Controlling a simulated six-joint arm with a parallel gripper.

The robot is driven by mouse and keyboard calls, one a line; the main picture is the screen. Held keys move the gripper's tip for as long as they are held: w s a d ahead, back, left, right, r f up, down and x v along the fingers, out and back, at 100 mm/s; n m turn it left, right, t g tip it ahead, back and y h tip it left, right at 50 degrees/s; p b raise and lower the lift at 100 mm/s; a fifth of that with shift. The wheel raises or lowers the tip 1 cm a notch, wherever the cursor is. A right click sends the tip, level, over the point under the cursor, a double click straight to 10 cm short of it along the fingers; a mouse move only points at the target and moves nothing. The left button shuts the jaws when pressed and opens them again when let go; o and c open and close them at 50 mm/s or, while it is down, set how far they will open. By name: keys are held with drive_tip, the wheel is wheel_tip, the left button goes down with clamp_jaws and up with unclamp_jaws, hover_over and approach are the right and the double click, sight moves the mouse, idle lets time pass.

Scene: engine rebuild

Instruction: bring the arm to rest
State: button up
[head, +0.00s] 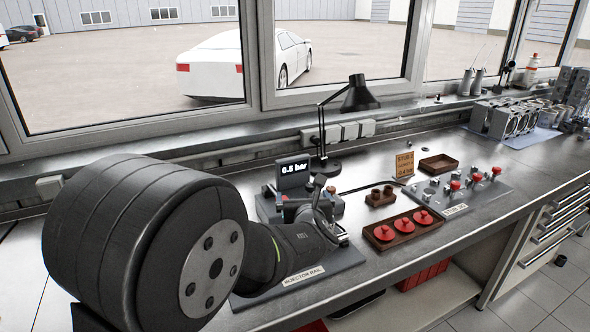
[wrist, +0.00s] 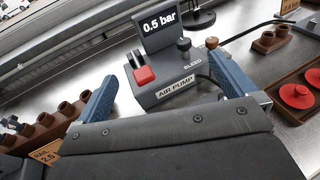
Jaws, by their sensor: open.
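My gripper (wrist: 165,95) is open in the wrist view, its two blue fingers spread wide with nothing between them. Beyond the fingers is the air pump (wrist: 165,85), a grey box with a red button, a bleed knob and a display reading 0.5 bar. In the head view my arm covers much of the left foreground and reaches over the bench near the injector rail plate (head: 300,277). The air pump's display (head: 293,172) stands just behind my gripper there. My arm hides part of the pump and the plate.
A brown tray with red discs (head: 404,230) lies right of my gripper. A black desk lamp (head: 358,97) stands behind it. A plate with red-topped parts (head: 465,190) and an empty brown tray (head: 438,165) are farther right. A brown rack (wrist: 60,122) is left in the wrist view.

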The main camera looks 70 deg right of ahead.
drive_tip(key=shift+s+a, duration=0.15)
drive_tip(key=shift+a, duration=0.2)
drive_tip(key=shift+d, duration=0.1)
drive_tip(key=shift+x, duration=1.65)
drive_tip(key=shift+d, duration=0.15)
